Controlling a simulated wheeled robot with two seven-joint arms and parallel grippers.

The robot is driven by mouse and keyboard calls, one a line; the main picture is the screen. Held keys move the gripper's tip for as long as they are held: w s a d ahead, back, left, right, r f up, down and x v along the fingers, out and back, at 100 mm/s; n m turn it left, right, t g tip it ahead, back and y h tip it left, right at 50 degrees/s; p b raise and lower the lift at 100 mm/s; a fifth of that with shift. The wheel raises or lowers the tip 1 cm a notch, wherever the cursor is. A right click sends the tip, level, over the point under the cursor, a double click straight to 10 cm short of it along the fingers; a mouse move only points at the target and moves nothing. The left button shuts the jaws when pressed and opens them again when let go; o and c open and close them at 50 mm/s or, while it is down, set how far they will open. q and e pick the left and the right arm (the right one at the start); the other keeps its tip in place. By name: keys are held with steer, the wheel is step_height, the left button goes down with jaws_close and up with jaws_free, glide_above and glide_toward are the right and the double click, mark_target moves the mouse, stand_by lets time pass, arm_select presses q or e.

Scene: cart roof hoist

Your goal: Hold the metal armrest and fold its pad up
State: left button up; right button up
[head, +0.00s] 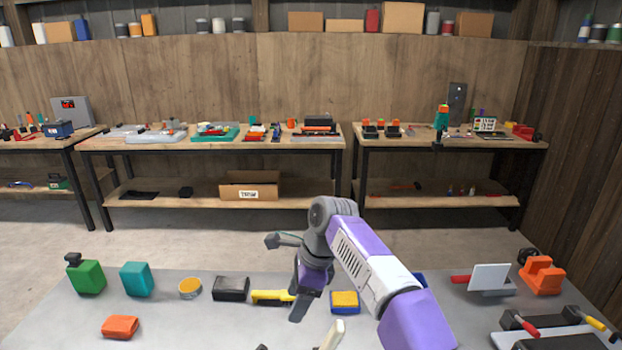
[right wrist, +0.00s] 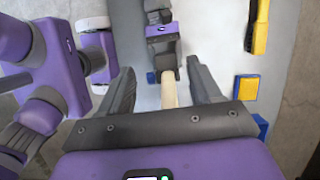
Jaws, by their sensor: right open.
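My right gripper (head: 303,303) points down over the bench in the head view. Its fingers are spread in the right wrist view (right wrist: 160,70), with a pale beige bar-like part (right wrist: 169,90) in the space between them. This part seems to be of the armrest, and its end (head: 333,335) shows at the bottom edge of the head view. I cannot tell pad from metal. A purple gripper, seemingly my left (right wrist: 163,60), faces mine with dark fingers by the bar's far end. I cannot tell whether it grips. Most of the armrest is hidden or out of view.
On the grey bench (head: 180,330) are a black and yellow brush (head: 272,296), a yellow and blue sponge (head: 345,302), a black block (head: 231,288), a tape roll (head: 190,288) and green boxes. A white plate (head: 489,278) and orange clamp (head: 541,275) stand at right.

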mark_target(336, 323)
steer(key=d+f+y, duration=0.3)
steer(key=d+f, duration=0.1)
steer(key=d, duration=1)
steer(key=shift+w+x, duration=0.15)
steer(key=shift+x, duration=1.7)
steer(key=shift+w+x, duration=0.15)
steer(key=shift+x, duration=1.75)
steer(key=shift+c, duration=0.5)
steer(key=c, duration=0.5)
steer(key=shift+a, duration=0.1)
steer(key=shift+a+r, duration=0.25)
steer(key=shift+a, duration=0.6)
steer(key=shift+s+a, duration=0.1)
steer(key=shift+a, duration=0.05)
